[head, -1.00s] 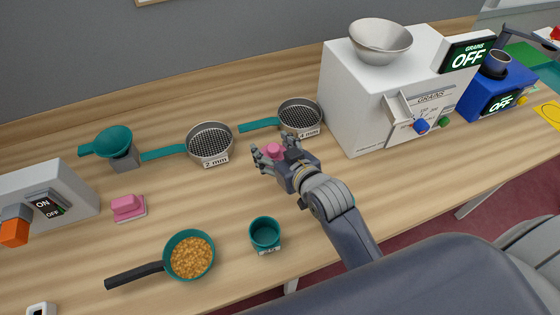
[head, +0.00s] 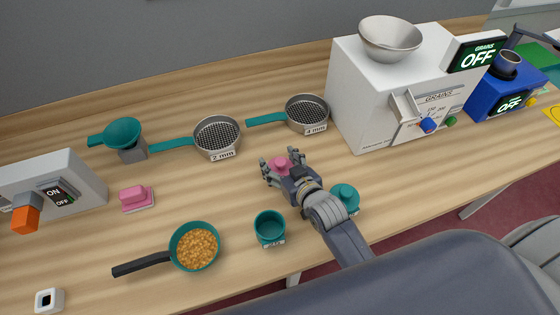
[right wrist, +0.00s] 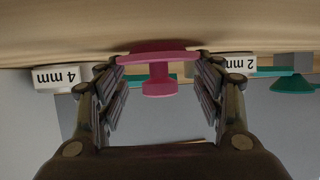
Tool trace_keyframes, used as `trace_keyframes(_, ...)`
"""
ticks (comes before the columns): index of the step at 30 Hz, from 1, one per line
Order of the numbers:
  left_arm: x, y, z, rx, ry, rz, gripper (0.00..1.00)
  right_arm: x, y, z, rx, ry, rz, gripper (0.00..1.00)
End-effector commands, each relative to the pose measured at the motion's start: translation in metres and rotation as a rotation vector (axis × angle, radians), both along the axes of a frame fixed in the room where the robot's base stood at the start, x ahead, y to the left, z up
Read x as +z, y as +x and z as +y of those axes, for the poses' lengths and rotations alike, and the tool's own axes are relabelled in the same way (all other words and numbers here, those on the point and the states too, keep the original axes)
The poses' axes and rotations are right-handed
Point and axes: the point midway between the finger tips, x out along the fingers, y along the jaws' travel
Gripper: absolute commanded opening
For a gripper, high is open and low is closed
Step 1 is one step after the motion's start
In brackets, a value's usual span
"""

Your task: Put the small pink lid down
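The small pink lid (head: 281,163) has a round knob and is between the fingers of my right gripper (head: 283,168) in the head view. In the right wrist view the lid (right wrist: 158,58) spans the gap between both fingertips of the right gripper (right wrist: 160,60), its edges against them. The gripper is shut on the lid. It is over the bare table in front of the 4 mm sieve (head: 306,112). Whether the lid touches the table cannot be told. My left gripper is not in view.
A teal cup (head: 270,228) stands left of my right forearm, and a teal knobbed piece (head: 345,197) shows beside it. A pan (head: 194,247) of grains, a pink block (head: 136,197), a 2 mm sieve (head: 217,138) and a white grain machine (head: 375,100) surround clear table.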

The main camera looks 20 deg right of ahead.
Motion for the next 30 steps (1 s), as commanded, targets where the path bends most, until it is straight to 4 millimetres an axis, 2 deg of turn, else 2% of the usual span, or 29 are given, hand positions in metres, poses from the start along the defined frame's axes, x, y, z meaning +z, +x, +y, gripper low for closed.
trace_keyframes(1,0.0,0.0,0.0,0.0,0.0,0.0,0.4,0.0,0.0,0.0,0.0,0.0,0.0,0.77)
trace_keyframes(2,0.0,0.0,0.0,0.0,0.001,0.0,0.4,0.0,0.0,0.0,0.0,0.0,0.0,0.81)
trace_keyframes(14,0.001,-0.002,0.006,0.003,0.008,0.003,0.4,0.004,0.0,0.0,0.0,0.0,-0.001,0.81)
trace_keyframes(17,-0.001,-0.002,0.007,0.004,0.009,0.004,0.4,0.005,-0.006,-0.001,0.0,0.0,0.0,0.81)
trace_keyframes(20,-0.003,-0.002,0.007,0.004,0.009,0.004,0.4,0.009,-0.019,-0.003,0.0,0.0,0.0,0.81)
trace_keyframes(30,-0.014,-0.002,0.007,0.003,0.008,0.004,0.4,0.034,-0.081,-0.014,0.0,0.0,0.003,0.81)
